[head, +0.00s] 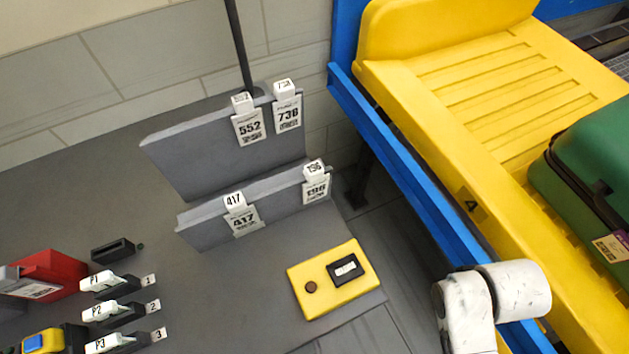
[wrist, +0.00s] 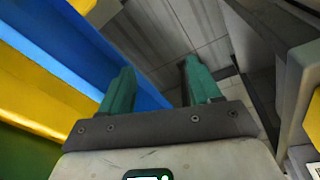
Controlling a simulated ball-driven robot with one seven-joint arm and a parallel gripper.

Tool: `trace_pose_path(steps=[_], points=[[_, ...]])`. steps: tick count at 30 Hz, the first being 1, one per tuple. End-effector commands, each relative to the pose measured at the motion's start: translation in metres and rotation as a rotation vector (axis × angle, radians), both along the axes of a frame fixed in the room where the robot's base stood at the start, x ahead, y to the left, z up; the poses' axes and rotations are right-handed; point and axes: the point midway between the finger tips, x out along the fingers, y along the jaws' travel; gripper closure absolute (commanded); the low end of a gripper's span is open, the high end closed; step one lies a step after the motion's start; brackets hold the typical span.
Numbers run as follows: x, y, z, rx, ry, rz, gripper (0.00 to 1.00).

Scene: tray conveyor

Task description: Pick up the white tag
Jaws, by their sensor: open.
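Several white tags show in the head view. Tags 552 (head: 249,125) and 736 (head: 288,113) hang over the back grey panel. Tags 417 (head: 242,220) and one that reads like 196 (head: 316,188) hang over the front grey panel. A small white label (head: 345,268) also lies on a black pad on the yellow plate. My gripper (wrist: 157,72) shows in the wrist view with its two teal fingers apart and nothing between them. It is outside the head view, where only my white arm link shows at lower right.
The grey panels (head: 215,155) stand on a dark table (head: 60,215). A yellow plate (head: 308,296) lies near the table's right edge. A yellow tray (head: 430,110) on a blue conveyor frame (head: 400,165) holds a green suitcase (head: 590,165). Small labelled holders (head: 110,312) and a red box (head: 50,270) sit left.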

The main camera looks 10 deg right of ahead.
Motion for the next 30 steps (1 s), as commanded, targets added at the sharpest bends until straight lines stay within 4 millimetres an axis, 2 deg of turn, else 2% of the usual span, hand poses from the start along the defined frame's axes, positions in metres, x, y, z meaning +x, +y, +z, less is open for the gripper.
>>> trace_pose_path(steps=[1, 4, 7, 11, 14, 18, 22, 26, 30], points=[[0.025, -0.008, 0.010, -0.041, -0.039, -0.029, 0.37], [0.074, -0.026, 0.035, -0.127, -0.128, -0.127, 0.37], [0.121, -0.033, 0.065, -0.189, -0.224, -0.245, 0.37], [0.172, -0.026, 0.105, -0.222, -0.341, -0.404, 0.37], [0.203, -0.011, 0.133, -0.218, -0.415, -0.528, 0.37], [0.234, 0.024, 0.166, -0.183, -0.484, -0.696, 0.37], [0.250, 0.069, 0.189, -0.133, -0.506, -0.839, 0.37], [0.255, 0.124, 0.204, -0.080, -0.486, -0.962, 0.37], [0.247, 0.190, 0.215, -0.040, -0.429, -1.062, 0.37]])
